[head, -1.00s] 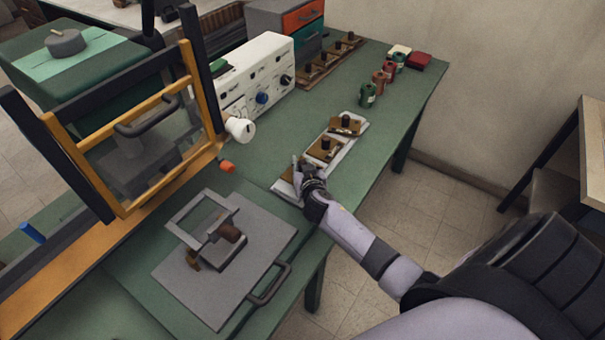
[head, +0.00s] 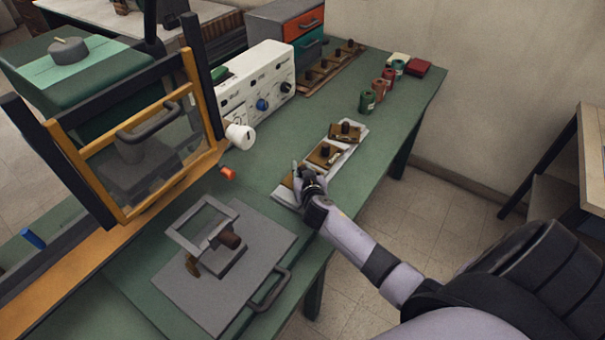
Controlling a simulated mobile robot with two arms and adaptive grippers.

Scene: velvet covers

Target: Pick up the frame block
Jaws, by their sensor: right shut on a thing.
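A pale tray (head: 341,164) on the green bench carries brown blocks with dark knobs. One block (head: 345,132) sits at its far end and another (head: 323,155) in its middle. My right gripper (head: 300,175) is at the tray's near end, shut on the frame block (head: 287,181), a brown block mostly hidden behind the fingers. I cannot tell whether this block is clear of the tray. My left gripper is not in view.
A grey plate with a handle (head: 200,292) bears a tilted grey frame (head: 203,222) on the near bench. A yellow-edged guard (head: 213,115) and a white control box (head: 256,85) stand left. Small spools (head: 368,101) stand toward the back right. Bare bench lies between box and tray.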

